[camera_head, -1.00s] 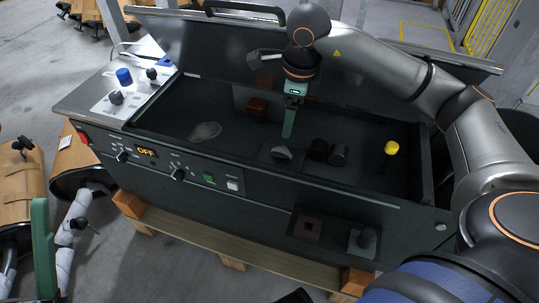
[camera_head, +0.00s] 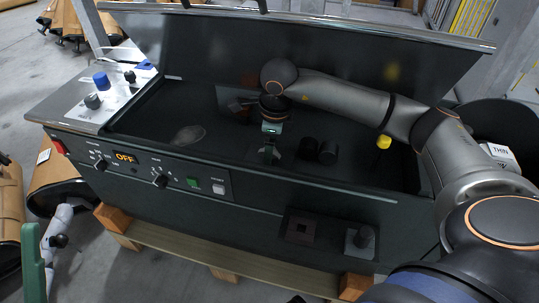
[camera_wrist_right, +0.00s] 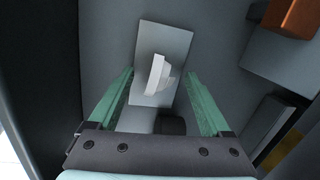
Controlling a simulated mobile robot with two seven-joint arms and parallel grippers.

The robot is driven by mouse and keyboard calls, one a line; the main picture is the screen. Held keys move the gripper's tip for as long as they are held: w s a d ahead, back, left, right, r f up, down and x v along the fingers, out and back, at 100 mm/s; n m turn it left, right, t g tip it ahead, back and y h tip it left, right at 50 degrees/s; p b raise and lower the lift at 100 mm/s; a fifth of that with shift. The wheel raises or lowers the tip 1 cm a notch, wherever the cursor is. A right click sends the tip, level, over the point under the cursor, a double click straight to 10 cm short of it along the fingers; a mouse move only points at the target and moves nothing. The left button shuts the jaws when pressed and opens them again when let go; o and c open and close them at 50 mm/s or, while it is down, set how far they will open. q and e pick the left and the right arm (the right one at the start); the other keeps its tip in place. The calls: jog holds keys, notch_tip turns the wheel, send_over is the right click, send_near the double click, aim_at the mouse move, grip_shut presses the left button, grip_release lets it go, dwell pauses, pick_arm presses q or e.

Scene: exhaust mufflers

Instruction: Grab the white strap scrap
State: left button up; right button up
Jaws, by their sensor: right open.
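The white strap scrap (camera_wrist_right: 158,72) is a small pale curved piece on a grey square plate (camera_wrist_right: 150,98) in the right wrist view. My right gripper (camera_wrist_right: 160,76) is open, with its two green fingers on either side of the scrap and no visible grip on it. In the head view, my right gripper (camera_head: 268,153) reaches down into the dark tub, and the scrap is mostly hidden there. A green finger of my left gripper (camera_head: 32,264) shows at the lower left edge; its jaw opening cannot be made out.
The dark tub (camera_head: 300,178) has a raised lid (camera_head: 330,55) behind. Black cylinders (camera_head: 318,150) stand right of the gripper, and a yellow-topped knob (camera_head: 384,142) is farther right. A pale flat patch (camera_head: 190,134) lies left on the tub floor. A control panel (camera_head: 140,163) is in front.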

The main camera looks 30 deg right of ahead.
grip_shut()
dwell(0.7)
